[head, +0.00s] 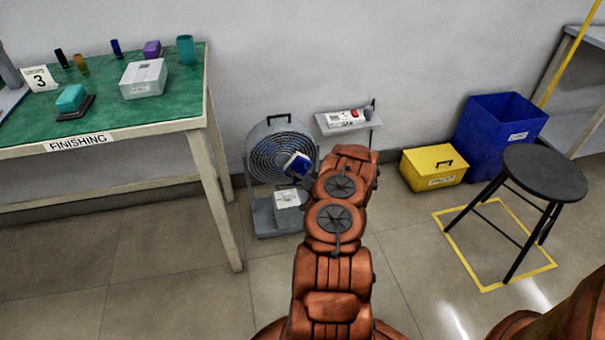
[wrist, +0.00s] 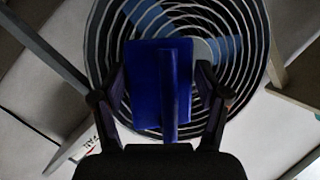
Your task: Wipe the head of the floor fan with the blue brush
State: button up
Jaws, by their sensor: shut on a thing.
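The floor fan (head: 270,155) stands on the floor against the wall, right of the green table, with a round grille head facing the room. My gripper (wrist: 160,95) is shut on the blue brush (wrist: 146,82), with one dark finger at each side of it. In the wrist view the brush lies in front of the fan's ringed grille (wrist: 98,45) and covers its middle. In the head view the brush (head: 297,164) shows as a blue and white block before the right part of the fan head. I cannot tell whether it touches the grille. My arm hides the gripper's fingers there.
A green-topped table (head: 150,107) marked FINISHING stands at the left. A white box (head: 287,198) is by the fan's base. A small wall shelf (head: 345,123) is right of the fan. A yellow box (head: 433,167), a blue bin (head: 499,123) and a black stool (head: 545,174) stand at the right.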

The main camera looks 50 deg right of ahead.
jog(key=w+a, duration=0.5)
jog(key=a, duration=0.1)
jog(key=shift+w+a, duration=0.2)
jog(key=shift+a, duration=0.2)
dwell(0.8)
jog(key=shift+s+a+r+p, duration=0.1)
jog(key=shift+r+p, duration=0.05)
jog(key=shift+p, duration=0.15)
jog(key=shift+s+a+p, duration=0.9)
jog(key=shift+s, duration=0.3)
jog(key=shift+s+a+p, duration=0.85)
jog(key=shift+s+p, duration=0.05)
jog(key=shift+s, duration=0.25)
jog(key=shift+s+a+p, duration=0.45)
jog(key=shift+s+p, duration=0.1)
jog(key=shift+s, duration=0.05)
jog(key=shift+s+a+p, duration=0.4)
jog(key=shift+s+p, duration=0.15)
jog(key=shift+s, duration=0.05)
